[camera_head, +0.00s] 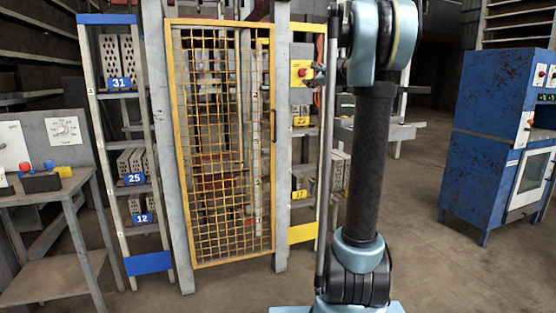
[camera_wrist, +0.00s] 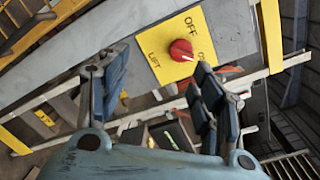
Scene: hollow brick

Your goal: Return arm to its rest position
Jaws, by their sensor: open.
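My gripper (camera_wrist: 158,72) is open, with its two dark fingers apart and nothing between them. It faces a yellow plate (camera_wrist: 215,38) marked "OFF" and "LIFT", with a red rotary knob (camera_wrist: 181,50) whose white mark points to the lower right. The knob is beyond the fingertips and looks clear of them. In the head view the yellow plate shows on the post right of the cage door, with the red knob (camera_head: 302,72) beside dark parts that look like my fingers.
A yellow mesh door (camera_head: 222,150) is shut. Left of it, a rack (camera_head: 142,205) holds grey hollow bricks with blue labels. A bench (camera_head: 45,190) with coloured buttons stands far left. A blue cabinet (camera_head: 487,140) stands right. The floor (camera_head: 430,200) between my arm and the cabinet is clear.

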